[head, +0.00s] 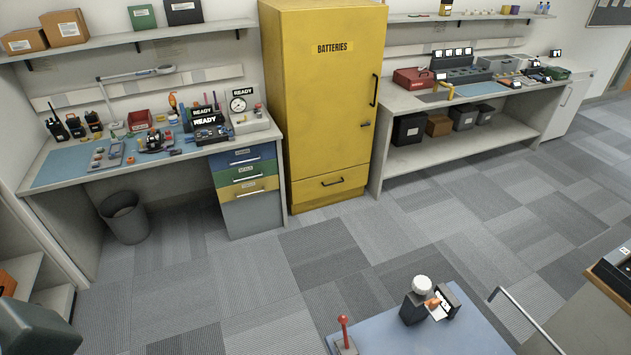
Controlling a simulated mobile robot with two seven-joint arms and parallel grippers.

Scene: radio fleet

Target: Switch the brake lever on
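A red-knobbed lever (344,333), which looks like the brake lever, stands at the near left edge of a blue-topped cart (400,338) at the bottom of the head view. Its stem is close to upright and rises from a pale base cut by the frame's lower edge. I cannot tell from its pose whether it is on or off. Neither of my grippers shows in the head view.
A dark device with a white knob (422,284) and an orange part stands on the cart. A metal rail (525,318) runs along its right. A yellow cabinet (325,120) and cluttered workbenches line the wall. Carpet between is clear. A bin (124,218) stands left.

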